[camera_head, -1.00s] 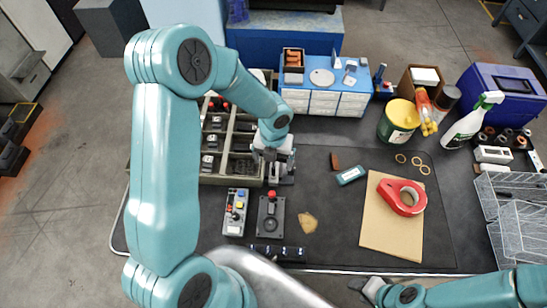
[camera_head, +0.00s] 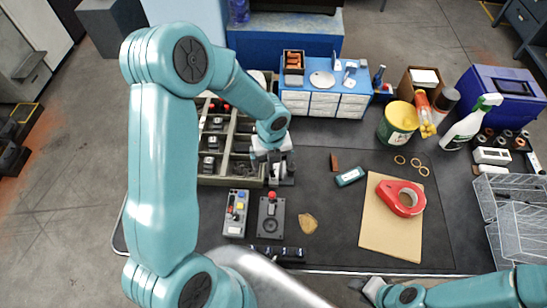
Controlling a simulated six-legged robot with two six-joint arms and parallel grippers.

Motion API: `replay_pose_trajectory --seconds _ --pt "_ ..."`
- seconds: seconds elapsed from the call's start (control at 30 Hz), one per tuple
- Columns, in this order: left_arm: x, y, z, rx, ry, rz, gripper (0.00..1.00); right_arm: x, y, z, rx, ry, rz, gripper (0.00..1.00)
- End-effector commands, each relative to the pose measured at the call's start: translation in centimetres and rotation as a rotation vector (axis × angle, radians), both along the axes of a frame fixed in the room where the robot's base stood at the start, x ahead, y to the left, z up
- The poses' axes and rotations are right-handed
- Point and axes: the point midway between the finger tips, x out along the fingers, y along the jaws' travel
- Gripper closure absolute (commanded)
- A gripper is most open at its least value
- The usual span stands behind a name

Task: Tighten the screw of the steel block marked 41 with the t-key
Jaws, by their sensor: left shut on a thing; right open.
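My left gripper (camera_head: 279,178) points down at the right edge of the compartment tray (camera_head: 245,128), above the dark mat. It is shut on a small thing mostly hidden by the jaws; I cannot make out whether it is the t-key. Several small metal blocks (camera_head: 209,163) sit in the tray's compartments, some behind my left arm. Their markings are too small to read, so I cannot tell which is 41. My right gripper (camera_head: 368,291) is open and empty at the bench's front edge.
A button box (camera_head: 235,213) and a joystick box (camera_head: 271,217) stand just in front of the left gripper. A blue drawer unit (camera_head: 324,95) stands behind. The mat's middle is mostly clear.

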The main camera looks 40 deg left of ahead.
Motion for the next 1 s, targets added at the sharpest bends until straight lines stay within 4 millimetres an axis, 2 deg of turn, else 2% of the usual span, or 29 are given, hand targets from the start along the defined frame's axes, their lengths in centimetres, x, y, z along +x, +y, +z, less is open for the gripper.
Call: replay_pose_trajectory --seconds 0.3,0.47,0.53,0.67,0.83,1.0 --pt "-0.5 0.3 1.6 0.0 -0.005 0.787 0.41 0.0 0.0 -1.3 0.0 0.0 0.0 0.57" --pt "0.0 0.2 2.8 -0.002 -0.007 1.095 0.41 0.0 0.0 -2.8 0.0 0.0 0.0 0.57" --pt "0.5 0.0 3.6 -0.003 -0.006 1.119 0.41 0.0 0.0 -3.7 0.0 0.0 0.0 0.57" --pt "0.9 -0.1 4.1 -0.001 -0.001 1.112 0.41 0.0 0.0 -4.0 0.0 0.0 0.0 0.57" --pt "0.9 -0.1 3.4 0.001 0.001 1.108 0.41 0.0 0.0 -4.6 0.0 0.0 0.0 0.57" --pt "0.8 -0.1 1.6 0.001 0.001 1.107 0.41 0.0 0.0 -6.0 0.0 0.0 0.0 0.57"
